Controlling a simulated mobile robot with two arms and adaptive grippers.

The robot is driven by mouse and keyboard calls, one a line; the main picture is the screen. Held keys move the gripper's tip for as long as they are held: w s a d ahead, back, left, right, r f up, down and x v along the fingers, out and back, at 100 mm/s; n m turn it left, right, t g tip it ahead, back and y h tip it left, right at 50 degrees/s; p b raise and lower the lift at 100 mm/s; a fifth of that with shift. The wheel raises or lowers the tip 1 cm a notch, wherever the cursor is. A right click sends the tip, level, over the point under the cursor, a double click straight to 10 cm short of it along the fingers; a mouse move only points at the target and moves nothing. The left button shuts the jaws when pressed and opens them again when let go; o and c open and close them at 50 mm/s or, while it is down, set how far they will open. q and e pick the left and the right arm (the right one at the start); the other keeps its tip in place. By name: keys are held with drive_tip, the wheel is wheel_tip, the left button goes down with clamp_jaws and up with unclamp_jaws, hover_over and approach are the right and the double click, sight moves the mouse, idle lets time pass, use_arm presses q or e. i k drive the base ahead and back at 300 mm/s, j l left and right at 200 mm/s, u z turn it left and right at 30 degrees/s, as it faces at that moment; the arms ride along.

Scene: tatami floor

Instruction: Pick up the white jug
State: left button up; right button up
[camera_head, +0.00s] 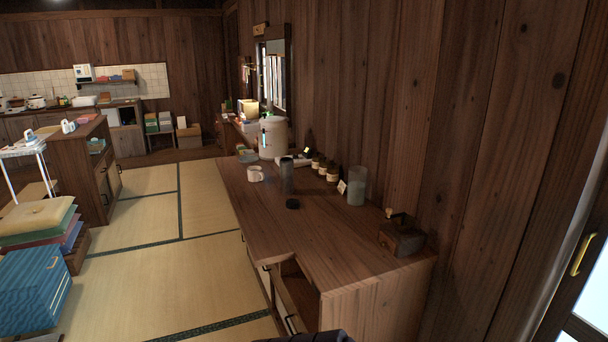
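A tall white vessel (272,140), with a dark mark on its side, stands at the far end of the wooden counter (300,236). A small white cup-like vessel with a handle (255,174) stands nearer, at the counter's left edge. I cannot tell for sure which of the two is the white jug. Both are upright and nothing holds them. Neither of my grippers shows in this view.
Near the cup are a dark cylinder (288,176) and a small black disc (292,204). Several small jars (324,168), a glass container (356,187) and a dark box (401,236) line the wall. The tatami (170,275) left of the counter is clear.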

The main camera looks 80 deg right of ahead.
sight(255, 174)
drive_tip(key=z, duration=2.45)
drive_tip(key=i+j+z, duration=0.1)
drive_tip(key=i+j, duration=0.4)
drive_tip(key=j, duration=0.2)
drive_tip(key=i+j+z, duration=0.15)
drive_tip(key=i+j, duration=0.15)
drive_tip(key=i+j+z, duration=0.1)
drive_tip(key=j, duration=0.35)
drive_tip(key=i, duration=0.1)
